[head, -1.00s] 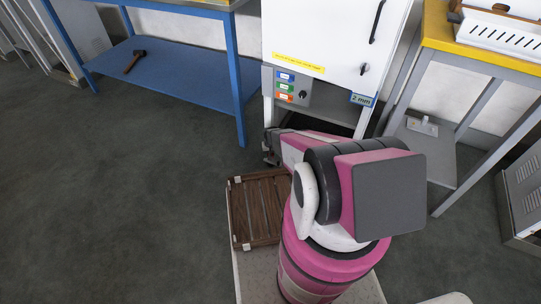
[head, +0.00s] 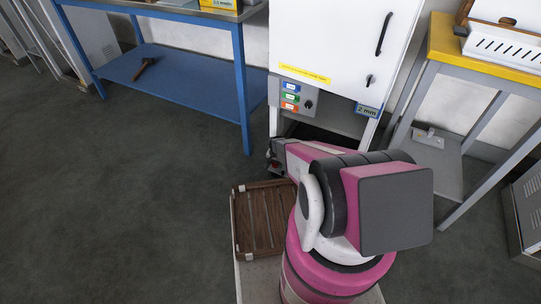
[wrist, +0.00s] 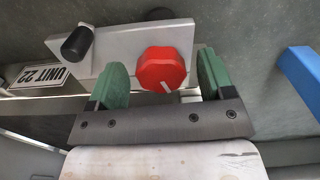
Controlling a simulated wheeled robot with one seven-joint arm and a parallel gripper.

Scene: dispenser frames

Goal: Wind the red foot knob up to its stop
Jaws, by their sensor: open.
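The red foot knob (wrist: 160,69) is faceted and has a white pointer line on its face. It sits on a pale metal plate (wrist: 118,52) that also carries a black knob (wrist: 77,43). My gripper (wrist: 162,76) is open, with one green finger on the left of the red knob and one on its right. A gap shows on each side, so the fingers appear clear of it. In the head view my gripper (head: 277,157) is low at the front left leg of the white cabinet (head: 335,45).
A "UNIT 22" label (wrist: 40,75) lies left of the plate. A blue bench (head: 190,75) with a hammer (head: 145,69) on its shelf stands left. A yellow-topped table (head: 485,60) stands right. A wooden slatted tray (head: 262,218) lies near my base. The left floor is clear.

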